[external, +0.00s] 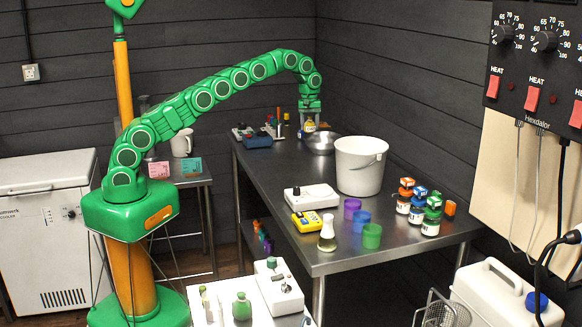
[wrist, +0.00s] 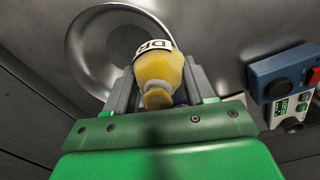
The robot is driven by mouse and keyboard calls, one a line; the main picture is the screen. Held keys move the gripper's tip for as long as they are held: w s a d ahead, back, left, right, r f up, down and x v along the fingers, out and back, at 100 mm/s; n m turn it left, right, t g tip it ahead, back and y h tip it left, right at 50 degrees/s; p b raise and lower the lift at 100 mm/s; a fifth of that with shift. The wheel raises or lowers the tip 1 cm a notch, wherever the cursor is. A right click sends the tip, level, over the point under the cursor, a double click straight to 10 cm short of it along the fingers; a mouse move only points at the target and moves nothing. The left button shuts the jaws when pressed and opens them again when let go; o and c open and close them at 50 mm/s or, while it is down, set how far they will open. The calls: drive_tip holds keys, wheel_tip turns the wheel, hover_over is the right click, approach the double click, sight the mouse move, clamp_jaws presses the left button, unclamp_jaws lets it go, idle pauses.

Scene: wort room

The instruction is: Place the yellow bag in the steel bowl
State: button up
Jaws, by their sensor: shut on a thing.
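The yellow bag (wrist: 160,72) with a black-and-white label is held between the fingers of my gripper (wrist: 160,90) in the wrist view. In the external view my gripper (external: 310,112) points down near the far end of the steel table, and the yellow bag (external: 310,124) shows just below it. The steel bowl (external: 321,143) sits on the table just beside and below the bag. In the wrist view the bowl (wrist: 85,50) lies beyond the bag, mostly to its left, and the bag overlaps part of its rim. Whether the bag touches the bowl cannot be told.
A blue device (external: 258,140) stands left of the bowl. A white bucket (external: 360,167) stands close in front on the right. Colored cups (external: 361,220), a yellow meter (external: 312,224), a flask (external: 327,234) and stacked jars (external: 417,205) fill the near end. The table's middle left is clear.

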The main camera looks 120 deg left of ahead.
sight(310, 131)
drive_tip(key=shift+w+a+f, duration=0.1)
drive_tip(key=shift+a+f, duration=0.05)
drive_tip(key=shift+f, duration=1.65)
drive_tip(key=o, duration=1.1)
drive_tip(key=shift+o, duration=0.2)
drive_tip(key=shift+r, duration=0.15)
drive_tip(key=shift+r, duration=3.65)
